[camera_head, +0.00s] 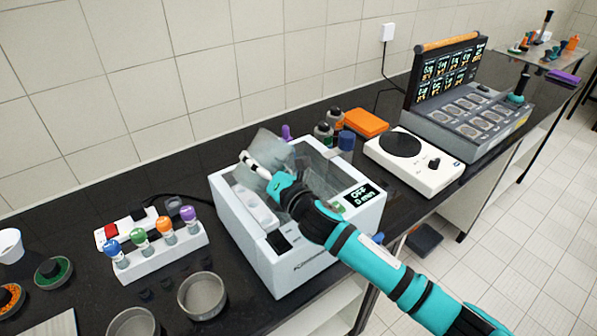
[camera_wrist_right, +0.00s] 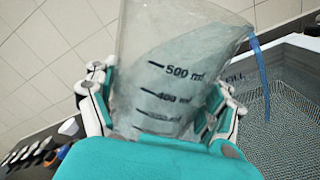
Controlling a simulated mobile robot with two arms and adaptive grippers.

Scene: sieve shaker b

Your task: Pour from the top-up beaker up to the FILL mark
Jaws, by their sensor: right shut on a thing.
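A clear beaker (camera_wrist_right: 170,50) with marks at 500 ml and below fills the right wrist view. It is tilted to the right, and a blue stream (camera_wrist_right: 262,75) runs from its lip. My right gripper (camera_wrist_right: 165,110) is shut on the beaker. In the head view the beaker (camera_head: 268,148) is over the white bath unit (camera_head: 243,232), held by my right gripper (camera_head: 258,170). The bath's FILL mark (camera_wrist_right: 236,77) shows in part on its inner wall, beside a mesh (camera_wrist_right: 285,100). The exact water level is hard to tell. My left gripper is not in view.
A rack (camera_head: 160,258) with several coloured-top tools stands left of the bath, and metal sieves (camera_head: 201,296) lie in front of it. Bottles (camera_head: 324,134) and an orange box (camera_head: 366,122) stand behind the bath. A white hotplate (camera_head: 425,172) is to the right.

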